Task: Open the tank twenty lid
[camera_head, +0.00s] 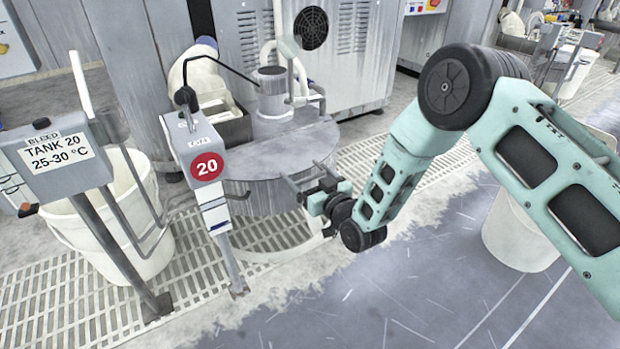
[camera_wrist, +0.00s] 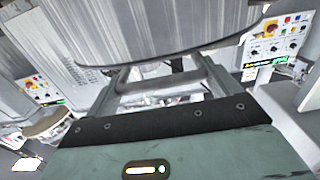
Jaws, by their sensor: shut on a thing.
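Tank twenty is a round grey metal tank (camera_head: 275,190) behind a post with a red round "20" sign (camera_head: 206,166). Its flat round lid (camera_head: 285,150) lies across the top and looks level. My gripper (camera_head: 306,178) is at the lid's front right edge. In the wrist view the lid's underside or rim (camera_wrist: 150,30) fills the top, just beyond my gripper (camera_wrist: 165,76). A pale horizontal bar (camera_wrist: 160,86), seemingly the lid's handle, lies between the fingers, which are shut on it. The exact contact is partly hidden.
A sign panel reading "TANK 20 25-30 °C" (camera_head: 58,155) stands at left beside a white bin (camera_head: 110,225). Another white bin (camera_head: 520,235) is behind my arm. A grey cabinet with a fan (camera_head: 330,60) stands behind the tank. The floor in front (camera_head: 390,300) is clear.

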